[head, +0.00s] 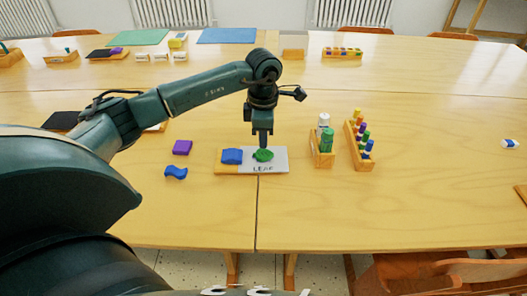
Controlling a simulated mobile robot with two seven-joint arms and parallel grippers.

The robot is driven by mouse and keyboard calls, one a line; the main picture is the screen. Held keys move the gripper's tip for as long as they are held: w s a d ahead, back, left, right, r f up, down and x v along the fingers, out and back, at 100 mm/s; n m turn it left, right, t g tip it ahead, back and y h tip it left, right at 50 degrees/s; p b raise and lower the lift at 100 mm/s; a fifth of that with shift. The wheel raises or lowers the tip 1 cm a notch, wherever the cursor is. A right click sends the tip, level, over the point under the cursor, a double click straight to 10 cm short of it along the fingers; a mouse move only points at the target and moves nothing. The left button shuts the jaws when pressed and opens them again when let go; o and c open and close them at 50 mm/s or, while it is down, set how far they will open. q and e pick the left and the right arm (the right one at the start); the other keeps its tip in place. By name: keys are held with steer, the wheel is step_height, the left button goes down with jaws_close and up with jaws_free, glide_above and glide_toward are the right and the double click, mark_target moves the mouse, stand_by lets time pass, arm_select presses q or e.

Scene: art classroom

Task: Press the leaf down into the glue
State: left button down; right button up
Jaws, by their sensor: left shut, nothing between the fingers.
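The green leaf (264,156) lies on a white card marked "LEAF" (279,167) on a wooden board (224,167). My left gripper (263,146) points straight down over the leaf, shut, with its tips at or just above the leaf's upper edge. I cannot tell whether they touch. Any glue under the leaf is hidden. A blue block (232,156) sits on the board left of the leaf. My right gripper is not in view.
A purple block (182,147) and a blue wavy piece (176,172) lie left of the board. A wooden holder with bottles (323,157) and a rack of coloured markers (358,146) stand to the right. The table farther right is mostly clear.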

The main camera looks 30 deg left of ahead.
mark_target(264, 153)
arm_select(q)
steer(key=shift+r+p, duration=1.4)
steer(key=shift+r, duration=0.85)
steer(key=shift+f, duration=0.1)
